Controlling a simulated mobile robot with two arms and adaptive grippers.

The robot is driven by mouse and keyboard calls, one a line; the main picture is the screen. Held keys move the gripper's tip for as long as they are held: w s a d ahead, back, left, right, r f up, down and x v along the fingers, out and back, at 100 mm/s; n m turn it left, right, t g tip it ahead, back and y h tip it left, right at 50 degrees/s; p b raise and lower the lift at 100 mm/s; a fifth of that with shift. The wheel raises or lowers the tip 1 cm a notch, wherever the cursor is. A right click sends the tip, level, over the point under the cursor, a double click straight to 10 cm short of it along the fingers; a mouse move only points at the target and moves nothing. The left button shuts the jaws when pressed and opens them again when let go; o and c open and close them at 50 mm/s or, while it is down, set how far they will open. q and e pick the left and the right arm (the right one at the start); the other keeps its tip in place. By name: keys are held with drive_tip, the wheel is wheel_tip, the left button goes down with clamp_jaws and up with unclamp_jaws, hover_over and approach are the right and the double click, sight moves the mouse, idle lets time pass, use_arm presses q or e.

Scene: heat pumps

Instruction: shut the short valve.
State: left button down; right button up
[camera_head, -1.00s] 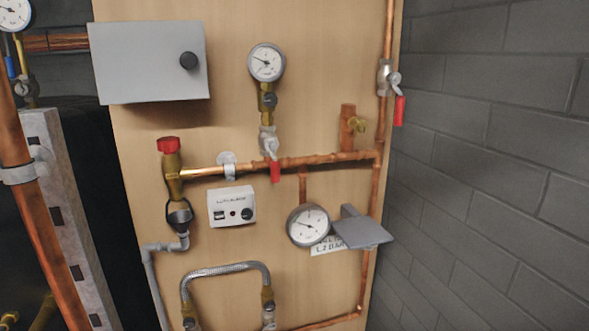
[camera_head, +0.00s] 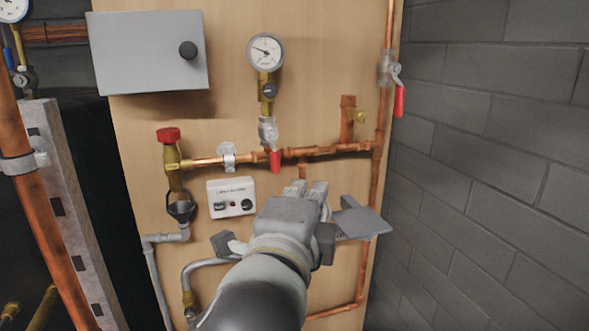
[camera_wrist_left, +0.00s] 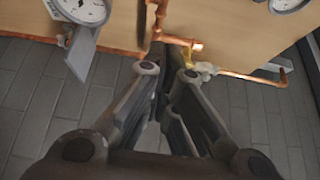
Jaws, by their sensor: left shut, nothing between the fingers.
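Two valves with red handles show in the head view, and I cannot tell for sure which is the short one. One, the middle valve (camera_head: 275,160), sits below the upper gauge with its handle hanging down. The other, the right valve (camera_head: 399,101), is on the vertical pipe with its handle also hanging down. My left gripper (camera_head: 312,188) is shut and empty, below and to the right of the middle valve and apart from the right valve. Its fingers also show in the left wrist view (camera_wrist_left: 165,68). No red handle is clear there. My right gripper is out of view.
The horizontal copper pipe (camera_head: 330,152) runs just above my left gripper. A grey plate (camera_head: 362,223) juts out to its right. The grey box (camera_head: 150,52) is at the upper left. The brick wall (camera_head: 480,150) bounds the right side.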

sight(274, 152)
use_arm(q)
drive_tip(key=shift+w, duration=0.15)
drive_tip(key=p+x, duration=0.5)
drive_tip(key=x, duration=0.5)
drive_tip(key=a, duration=0.1)
drive_tip(key=a+p, duration=0.1)
drive_tip(key=a, duration=0.2)
drive_tip(key=shift+s+p, duration=0.3)
drive_tip(key=shift+s, duration=0.05)
drive_tip(key=shift+s+a, duration=0.1)
drive_tip(key=shift+a, duration=0.05)
